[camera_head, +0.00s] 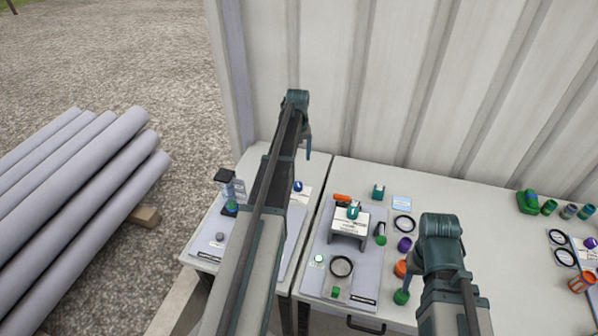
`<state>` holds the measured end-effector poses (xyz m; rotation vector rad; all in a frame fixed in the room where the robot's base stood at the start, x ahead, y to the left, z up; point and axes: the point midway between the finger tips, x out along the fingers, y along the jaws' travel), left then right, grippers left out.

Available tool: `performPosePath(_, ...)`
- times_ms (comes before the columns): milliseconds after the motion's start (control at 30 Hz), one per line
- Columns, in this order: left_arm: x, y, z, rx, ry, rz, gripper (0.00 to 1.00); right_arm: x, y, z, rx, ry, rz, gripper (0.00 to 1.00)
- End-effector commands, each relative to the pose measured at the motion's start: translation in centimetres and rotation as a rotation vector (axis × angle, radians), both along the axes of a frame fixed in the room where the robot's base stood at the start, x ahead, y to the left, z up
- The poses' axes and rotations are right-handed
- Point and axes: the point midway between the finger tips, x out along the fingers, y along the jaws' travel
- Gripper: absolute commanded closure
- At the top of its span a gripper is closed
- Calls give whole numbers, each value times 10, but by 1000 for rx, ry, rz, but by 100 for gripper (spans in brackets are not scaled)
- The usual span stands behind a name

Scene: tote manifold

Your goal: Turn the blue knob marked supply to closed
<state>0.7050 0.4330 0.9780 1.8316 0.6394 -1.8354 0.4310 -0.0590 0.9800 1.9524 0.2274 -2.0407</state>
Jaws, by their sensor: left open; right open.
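A small blue knob (297,186) sits on a white plate on the left table, just right of my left arm. Its marking and its setting are too small to read. My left gripper (307,148) hangs from the end of the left arm, above the table's back edge and beyond the blue knob, apart from it. It is open and holds nothing that I can see. My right gripper (412,267) is over the right table near its front, beside the orange and green caps. It is open, with its fingertips mostly hidden by the wrist.
A corrugated wall (400,90) rises behind. Grey pipes (80,170) lie at left. My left arm hides part of the left table.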

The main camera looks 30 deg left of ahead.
Motion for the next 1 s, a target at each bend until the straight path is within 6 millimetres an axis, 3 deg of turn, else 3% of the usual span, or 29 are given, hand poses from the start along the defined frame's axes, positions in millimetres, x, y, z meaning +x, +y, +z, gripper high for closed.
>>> performPosePath(267,0,1,-4,-1,-1,2,24,0,0,-4,0,0,0,50)
performPosePath(467,0,1,-19,-1,-1,1,24,0,0,-19,0,0,0,50)
performPosePath(1000,0,0,-92,0,0,0,24,0,0,-92,0,0,0,50)
